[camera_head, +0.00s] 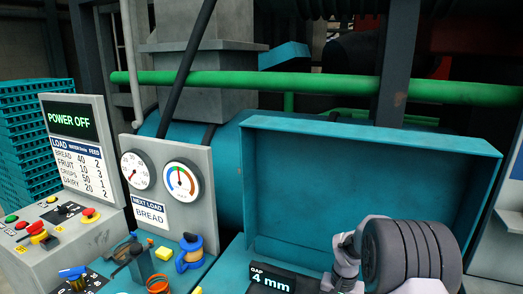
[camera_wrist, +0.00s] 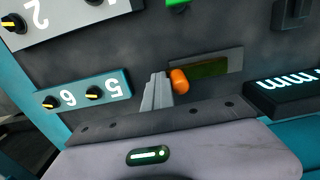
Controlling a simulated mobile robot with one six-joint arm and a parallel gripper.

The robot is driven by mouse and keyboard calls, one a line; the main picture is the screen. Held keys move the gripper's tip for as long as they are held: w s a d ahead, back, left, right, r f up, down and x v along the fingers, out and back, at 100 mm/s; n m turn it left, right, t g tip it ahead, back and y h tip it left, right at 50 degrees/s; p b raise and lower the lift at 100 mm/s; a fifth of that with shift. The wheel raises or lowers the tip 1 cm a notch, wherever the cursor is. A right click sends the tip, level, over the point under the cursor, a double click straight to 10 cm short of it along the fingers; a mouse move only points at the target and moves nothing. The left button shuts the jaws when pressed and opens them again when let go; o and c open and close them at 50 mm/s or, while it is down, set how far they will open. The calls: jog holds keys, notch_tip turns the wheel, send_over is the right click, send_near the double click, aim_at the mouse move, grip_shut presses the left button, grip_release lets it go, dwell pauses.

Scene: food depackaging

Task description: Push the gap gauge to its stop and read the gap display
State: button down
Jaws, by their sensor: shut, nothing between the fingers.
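The gap gauge's orange knob (camera_wrist: 180,80) shows in the wrist view at the left end of a slot with a dull green plate (camera_wrist: 212,68). My gripper (camera_wrist: 157,76) is shut and empty, its grey fingers just left of the knob. They look close to or against it; I cannot tell whether they touch. The gap display (camera_head: 270,281) reads "4 mm" in the head view. In the wrist view the display (camera_wrist: 285,90) is upside down and only "mm" shows. The gripper fingers and the knob are not visible in the head view.
Switches labelled 5 and 6 sit on a teal plate (camera_wrist: 85,92) left of my fingers. A teal open hopper (camera_head: 300,180) stands behind the display. A sign (camera_head: 69,119) reads "POWER OFF". Two dials stand above a "NEXT LOAD BREAD" label (camera_head: 150,212).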

jog(key=shift+s+d, duration=0.3)
jog(key=shift+d, duration=0.45)
jog(key=shift+s+d, duration=0.35)
jog(key=shift+d, duration=0.4)
jog(key=shift+s+d, duration=0.3)
jog(key=shift+d, duration=0.45)
notch_tip(320, 180, up, 7)
jog(key=p, duration=0.5)
jog(key=s+a+r+t+b, duration=0.15)
jog(key=s+a+r, duration=0.25)
jog(key=r, duration=0.4)
jog(key=s+a+r+t+b, duration=0.1)
jog(key=s+a+r+b, duration=0.1)
jog(key=s+a+r, duration=0.4)
jog(key=s+a+r+t+y+b, duration=0.1)
jog(key=s+a, duration=0.2)
jog(key=s, duration=0.5)
jog(key=s+a+r+t+y+b, duration=0.1)
jog(key=s+a+r+t+b, duration=0.1)
jog(key=s, duration=0.6)
jog(key=shift+s+a+r+b, duration=0.25)
jog(key=shift+s+a+b, duration=0.05)
jog(key=shift+a, duration=0.25)
